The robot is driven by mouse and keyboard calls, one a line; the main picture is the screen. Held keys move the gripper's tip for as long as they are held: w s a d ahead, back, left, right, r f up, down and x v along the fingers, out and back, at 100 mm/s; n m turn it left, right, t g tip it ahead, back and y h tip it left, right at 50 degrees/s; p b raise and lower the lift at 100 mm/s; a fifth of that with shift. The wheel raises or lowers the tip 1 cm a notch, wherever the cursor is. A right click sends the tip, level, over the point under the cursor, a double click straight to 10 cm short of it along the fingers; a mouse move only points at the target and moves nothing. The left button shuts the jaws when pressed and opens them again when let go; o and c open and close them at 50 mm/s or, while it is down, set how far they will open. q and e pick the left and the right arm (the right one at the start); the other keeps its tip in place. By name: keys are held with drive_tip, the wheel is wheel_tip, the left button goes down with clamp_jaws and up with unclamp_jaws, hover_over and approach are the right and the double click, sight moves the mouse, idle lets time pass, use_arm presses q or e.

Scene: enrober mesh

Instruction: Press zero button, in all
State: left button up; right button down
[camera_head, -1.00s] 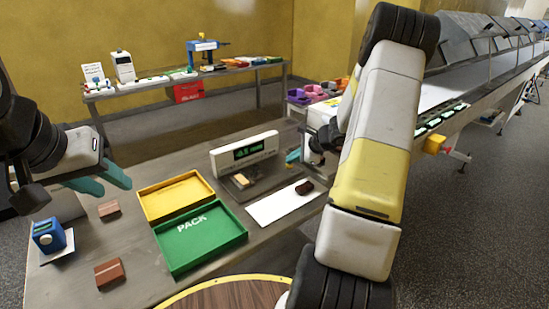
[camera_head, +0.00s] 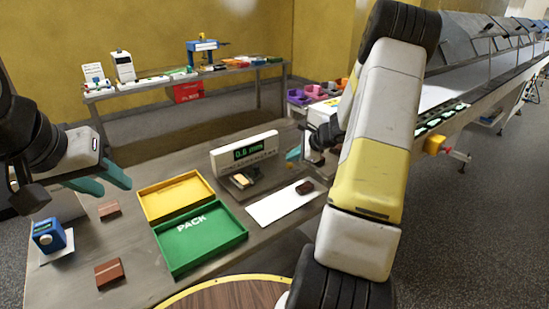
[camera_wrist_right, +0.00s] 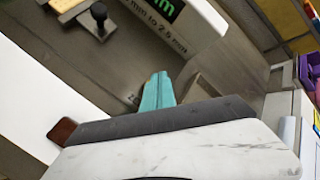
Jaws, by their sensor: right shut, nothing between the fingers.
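A white gauge (camera_head: 245,153) with a green display reading about 0.6 mm stands on the table. In front of it is a dark base with a pale yellow part (camera_head: 240,181); in the right wrist view a black knob (camera_wrist_right: 99,11) shows beside a brass-coloured part. I cannot pick out a zero button. My right gripper (camera_head: 293,155) is just right of the gauge, partly hidden by my arm. Its teal fingers also show in the right wrist view (camera_wrist_right: 158,88), shut together and empty, apart from the gauge. My left gripper (camera_head: 105,181) is open and empty over the table's left side.
A yellow tray (camera_head: 148,208) and a green PACK tray (camera_head: 205,256) lie in the middle. A dark brown piece (camera_head: 305,187) lies on a white strip (camera_head: 272,211). Brown blocks (camera_head: 109,273) and a blue device (camera_head: 48,236) are at left. A conveyor (camera_head: 450,92) runs at right.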

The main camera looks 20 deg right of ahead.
sight(292, 165)
drive_tip(key=shift+r, duration=0.3)
drive_tip(key=shift+r, duration=2.4)
drive_tip(key=shift+a+r, duration=0.1)
drive_tip(key=s+a+r+n+g, duration=0.2)
drive_tip(key=s+a+r+n, duration=0.9)
drive_tip(key=s+a+r, duration=0.3)
drive_tip(key=s+a+r+n+h, duration=0.1)
drive_tip(key=s+a+n, duration=0.1)
drive_tip(key=s+n, duration=0.3)
drive_tip(key=s+a+r+n+h, duration=0.1)
drive_tip(key=s+n, duration=0.4)
drive_tip(key=s, duration=0.8)
drive_tip(key=shift+a+r+h, duration=0.3)
drive_tip(key=shift+a+r, duration=0.1)
drive_tip(key=shift+r, duration=0.25)
